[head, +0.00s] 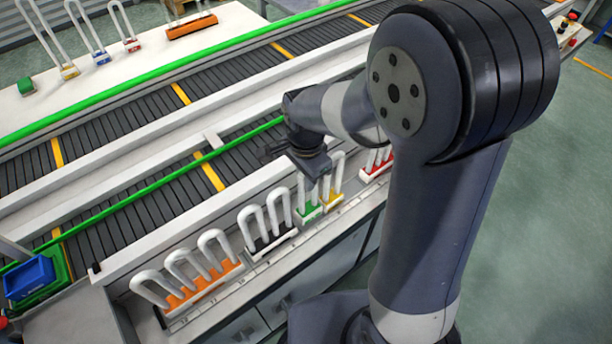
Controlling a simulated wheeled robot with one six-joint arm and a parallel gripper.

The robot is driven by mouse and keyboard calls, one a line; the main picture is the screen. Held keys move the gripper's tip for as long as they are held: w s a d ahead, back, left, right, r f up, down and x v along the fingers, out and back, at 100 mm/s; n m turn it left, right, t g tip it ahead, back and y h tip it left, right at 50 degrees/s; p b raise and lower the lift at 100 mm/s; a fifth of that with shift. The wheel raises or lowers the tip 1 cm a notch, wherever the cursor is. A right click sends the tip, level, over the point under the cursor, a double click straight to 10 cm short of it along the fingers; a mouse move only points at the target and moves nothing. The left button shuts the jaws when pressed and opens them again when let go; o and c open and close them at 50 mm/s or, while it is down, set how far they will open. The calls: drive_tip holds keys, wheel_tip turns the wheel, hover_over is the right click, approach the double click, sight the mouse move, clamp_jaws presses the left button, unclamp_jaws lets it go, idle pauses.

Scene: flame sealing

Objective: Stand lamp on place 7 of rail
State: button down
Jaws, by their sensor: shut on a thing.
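The rail (262,268) runs along the near edge of the bench, with numbers too small to read surely. My gripper (312,172) is over the rail, shut on the upper part of a green-based lamp (309,212) with a white U-shaped tube. The gripper hides the tube's top. The lamp is upright at the rail, between a black-based lamp (270,242) and a yellow-based lamp (331,203). I cannot tell whether its base touches the rail. Place 7 cannot be made out.
An orange-based lamp (204,287) with several tubes stands left on the rail, a red-based lamp (377,167) right, partly behind my arm. Conveyors (120,205) lie behind. More lamps (100,58) stand on the far table. A blue bin (30,278) sits at far left.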

drive_tip(key=shift+f+b, duration=0.65)
drive_tip(key=shift+f, duration=0.2)
idle(0.4)
drive_tip(key=c, duration=1.3)
unclamp_jaws()
wheel_tip(320, 180, up, 11)
drive_tip(key=shift+f, duration=0.1)
wheel_tip(320, 180, up, 9)
drive_tip(key=p, duration=0.8)
